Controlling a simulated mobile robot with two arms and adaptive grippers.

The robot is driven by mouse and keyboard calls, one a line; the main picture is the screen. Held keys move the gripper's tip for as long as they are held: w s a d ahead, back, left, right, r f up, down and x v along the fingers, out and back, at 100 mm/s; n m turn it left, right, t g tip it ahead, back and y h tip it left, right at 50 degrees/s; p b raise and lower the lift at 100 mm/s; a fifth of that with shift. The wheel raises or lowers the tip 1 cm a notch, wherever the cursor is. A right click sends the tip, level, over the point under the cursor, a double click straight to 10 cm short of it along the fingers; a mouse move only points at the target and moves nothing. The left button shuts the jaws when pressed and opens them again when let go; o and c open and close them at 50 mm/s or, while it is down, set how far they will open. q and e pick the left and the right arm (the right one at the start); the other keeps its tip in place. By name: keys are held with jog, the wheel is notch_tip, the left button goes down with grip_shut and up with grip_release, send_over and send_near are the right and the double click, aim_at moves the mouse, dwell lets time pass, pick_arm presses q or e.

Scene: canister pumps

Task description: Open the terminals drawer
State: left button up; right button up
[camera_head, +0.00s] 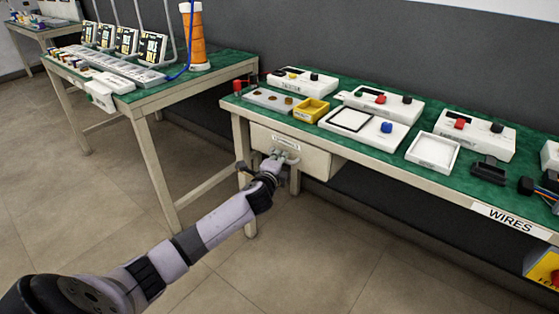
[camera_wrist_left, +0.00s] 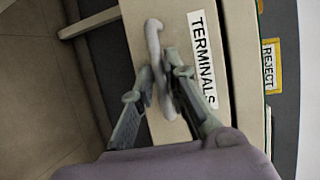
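The terminals drawer (camera_head: 315,160) is a cream box under the left end of the right-hand green-topped table. Its front carries a white TERMINALS label (camera_wrist_left: 203,60) and a pale bar handle (camera_wrist_left: 153,40). The drawer looks closed or nearly so; I cannot tell exactly. My left gripper (camera_head: 277,160) is at the handle. In the left wrist view my left gripper (camera_wrist_left: 158,84) has one finger on each side of the bar, close against it, and appears shut on it. The fingers hide part of the handle. My right gripper is not in view.
Above the drawer, the table holds a yellow bin (camera_head: 311,111), white fixtures and a white tray (camera_head: 433,152). A table leg (camera_head: 242,165) stands left of the drawer. Another green-topped table (camera_head: 165,85) stands further left. The floor before the drawer is clear except for my arm.

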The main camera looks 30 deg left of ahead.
pick_arm(q)
grip_shut()
dwell(0.5)
